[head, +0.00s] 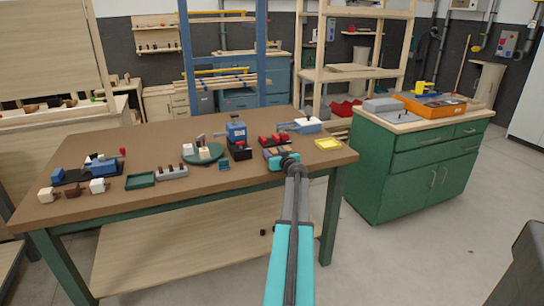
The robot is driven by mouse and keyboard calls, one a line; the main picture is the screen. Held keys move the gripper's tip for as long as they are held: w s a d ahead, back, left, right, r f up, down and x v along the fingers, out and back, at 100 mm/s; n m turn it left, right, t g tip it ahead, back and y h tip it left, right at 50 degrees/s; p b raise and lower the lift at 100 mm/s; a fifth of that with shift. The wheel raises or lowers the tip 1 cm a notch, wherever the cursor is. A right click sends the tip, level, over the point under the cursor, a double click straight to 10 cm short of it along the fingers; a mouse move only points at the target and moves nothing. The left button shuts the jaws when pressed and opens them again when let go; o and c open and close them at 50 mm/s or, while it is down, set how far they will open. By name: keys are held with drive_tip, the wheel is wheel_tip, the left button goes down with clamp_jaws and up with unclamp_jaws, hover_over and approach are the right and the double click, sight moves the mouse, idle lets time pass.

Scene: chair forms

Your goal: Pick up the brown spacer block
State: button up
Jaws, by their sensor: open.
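A small dark brown block (72,190), which looks like the brown spacer block, sits near the front left corner of the brown workbench (215,185). It lies between a cream block (46,195) on its left and a white block (97,186) on its right. My arm reaches in from the bottom. My gripper (276,160) is over the right part of the bench, far to the right of the brown block. Its jaws are small and partly hidden at this angle; they are open, and I see nothing held.
A green tray (140,180), a grey holder (172,173) and a round green plate (203,155) with blocks stand between. A blue device (236,131) and red parts (273,140) are behind my gripper. A yellow tray (327,144) is to its right. The bench's front strip looks clear.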

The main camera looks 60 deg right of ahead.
sight(273, 151)
drive_tip(key=shift+c, duration=0.2)
drive_tip(key=c, duration=1.1)
drive_tip(key=shift+r, duration=0.1)
drive_tip(key=shift+r, duration=1.55)
drive_tip(key=shift+s+a+r, duration=0.15)
drive_tip(key=shift+s+a, duration=0.05)
drive_tip(key=shift+a, duration=0.1)
drive_tip(key=s+a+b, duration=0.1)
drive_tip(key=s+a, duration=0.3)
drive_tip(key=a, duration=0.2)
drive_tip(key=s+a+r+b, duration=0.1)
drive_tip(key=s+a, duration=0.3)
drive_tip(key=a, duration=0.2)
drive_tip(key=shift+s+a+r, duration=0.2)
drive_tip(key=shift+s+a, duration=0.05)
drive_tip(key=shift+a, duration=0.1)
